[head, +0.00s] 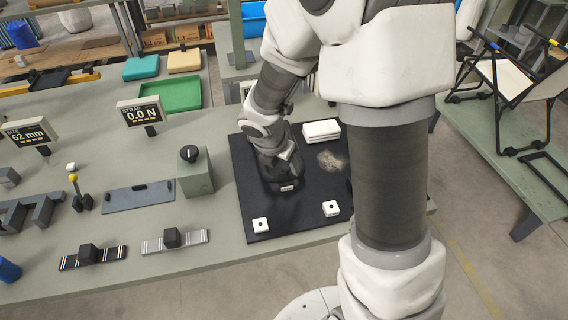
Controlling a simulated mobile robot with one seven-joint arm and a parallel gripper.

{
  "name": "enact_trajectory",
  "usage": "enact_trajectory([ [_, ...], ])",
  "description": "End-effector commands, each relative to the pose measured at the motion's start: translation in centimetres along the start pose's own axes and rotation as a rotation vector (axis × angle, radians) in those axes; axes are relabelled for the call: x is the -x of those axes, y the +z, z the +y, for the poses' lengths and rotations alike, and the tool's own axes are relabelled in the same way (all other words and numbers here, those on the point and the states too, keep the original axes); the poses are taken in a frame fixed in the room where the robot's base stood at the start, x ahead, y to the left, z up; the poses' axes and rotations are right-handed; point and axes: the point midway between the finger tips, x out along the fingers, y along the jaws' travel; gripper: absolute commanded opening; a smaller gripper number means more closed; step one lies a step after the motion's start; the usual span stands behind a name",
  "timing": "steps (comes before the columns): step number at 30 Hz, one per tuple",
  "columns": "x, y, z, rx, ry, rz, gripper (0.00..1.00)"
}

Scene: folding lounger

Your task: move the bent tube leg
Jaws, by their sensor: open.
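I cannot make out a bent tube leg for certain. A folding lounger (516,78) with pale fabric and a black tube frame stands on a green bench at the right. A flat black tube frame (546,172) lies beside it on the same bench; I cannot tell if this is the leg. My gripper (287,187) points down over the black mat (262,208) on the grey-green table, far from the lounger. It is open; its fingers are small and partly hidden by my wrist. I cannot tell if anything lies between them.
A knob box (196,172), a strap display (140,111), a size display (30,131) and a green tray (170,96) stand to the left. My arm hides part of the mat.

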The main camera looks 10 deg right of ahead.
Motion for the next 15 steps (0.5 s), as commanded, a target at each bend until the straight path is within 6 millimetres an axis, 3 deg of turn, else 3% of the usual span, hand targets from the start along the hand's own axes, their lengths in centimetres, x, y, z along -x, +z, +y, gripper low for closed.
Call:
enact_trajectory([
  [4,0.04,0.0,0.02,0.0,0.0,0.0,0.57],
  [13,0.05,-0.01,0.02,0.0,0.0,0.0,0.03],
  [15,0.05,-0.01,0.02,0.0,0.0,0.0,0.0],
])
